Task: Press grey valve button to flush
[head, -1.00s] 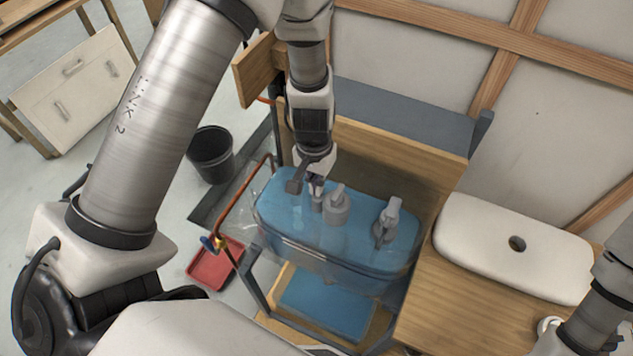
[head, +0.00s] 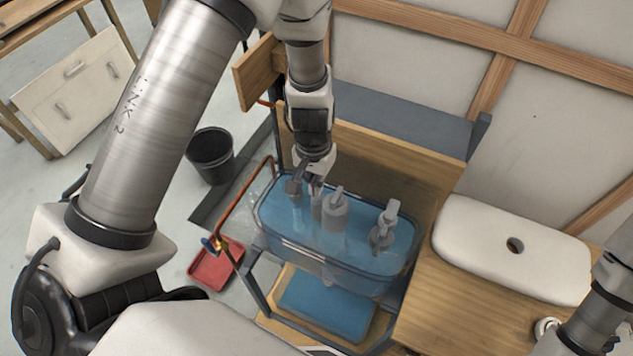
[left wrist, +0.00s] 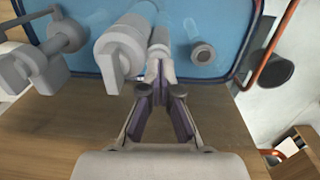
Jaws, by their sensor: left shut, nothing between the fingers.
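The clear cistern tank (head: 330,258) holds blue water below its rim. Inside, the grey flush valve (head: 335,212) stands upright in the middle, and another grey fitting (head: 383,230) stands to its right. My left gripper (head: 313,190) is shut and empty, pointing down at the tank's back left. In the left wrist view its fingertips (left wrist: 162,68) are at the end of a slim grey cylinder (left wrist: 160,38) beside the larger valve (left wrist: 118,55); I cannot tell whether they touch. My right gripper (head: 605,343) shows only in part at the lower right, its jaws unclear.
A white cistern lid (head: 480,240) with a round hole lies on the wooden bench (head: 440,310) to the right. A wooden board (head: 400,150) stands behind the tank. A copper pipe (head: 240,205) runs along its left. A red tray (head: 212,268) and black bucket (head: 210,155) are on the floor.

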